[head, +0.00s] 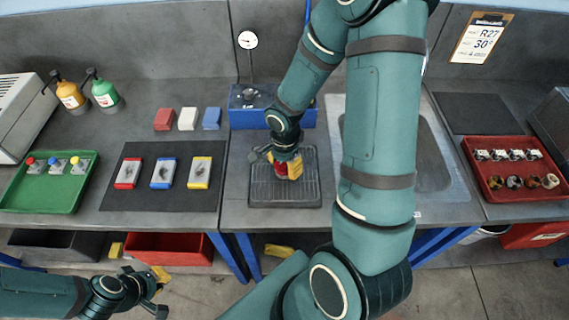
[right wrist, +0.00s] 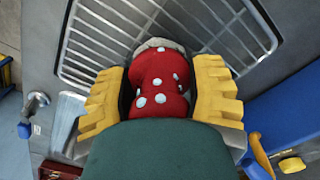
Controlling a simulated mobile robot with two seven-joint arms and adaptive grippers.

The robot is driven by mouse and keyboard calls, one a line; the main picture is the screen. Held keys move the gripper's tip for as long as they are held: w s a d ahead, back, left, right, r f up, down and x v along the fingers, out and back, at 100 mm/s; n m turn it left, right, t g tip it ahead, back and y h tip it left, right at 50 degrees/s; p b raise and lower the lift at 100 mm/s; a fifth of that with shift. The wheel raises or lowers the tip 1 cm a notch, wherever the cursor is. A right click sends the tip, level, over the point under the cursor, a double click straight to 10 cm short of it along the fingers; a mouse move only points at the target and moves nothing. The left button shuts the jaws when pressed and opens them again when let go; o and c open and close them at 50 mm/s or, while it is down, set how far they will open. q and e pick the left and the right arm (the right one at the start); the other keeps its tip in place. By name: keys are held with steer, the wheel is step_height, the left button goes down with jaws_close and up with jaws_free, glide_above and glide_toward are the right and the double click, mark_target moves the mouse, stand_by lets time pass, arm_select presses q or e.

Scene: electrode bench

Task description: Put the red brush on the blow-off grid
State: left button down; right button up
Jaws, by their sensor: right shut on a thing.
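My right gripper (head: 288,168) is over the blow-off grid (head: 262,190), a dark ribbed tray in the middle of the bench. In the right wrist view its yellow fingers (right wrist: 160,95) are shut on the red brush (right wrist: 160,82), a rounded red body with pale spots. The brush also shows in the head view (head: 281,167), partly hidden by the gripper. The grid's bars (right wrist: 103,45) show behind it; I cannot tell whether the brush touches them. My left gripper (head: 160,289) is low at the left, in front of the bench, open and empty.
A blue box (head: 245,104) with a gauge stands behind the grid. A dark mat (head: 145,198) with several coloured blocks lies left. A green tray (head: 45,190) and spray bottles are farther left. A red tray (head: 520,185) of small parts is at the right.

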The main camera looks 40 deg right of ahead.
steer(key=o, duration=1.1)
steer(key=shift+r, duration=0.45)
step_height(320, 180, up, 11)
steer(key=shift+r+p, duration=0.15)
steer(key=shift+p, duration=0.7)
steer(key=shift+s, duration=0.1)
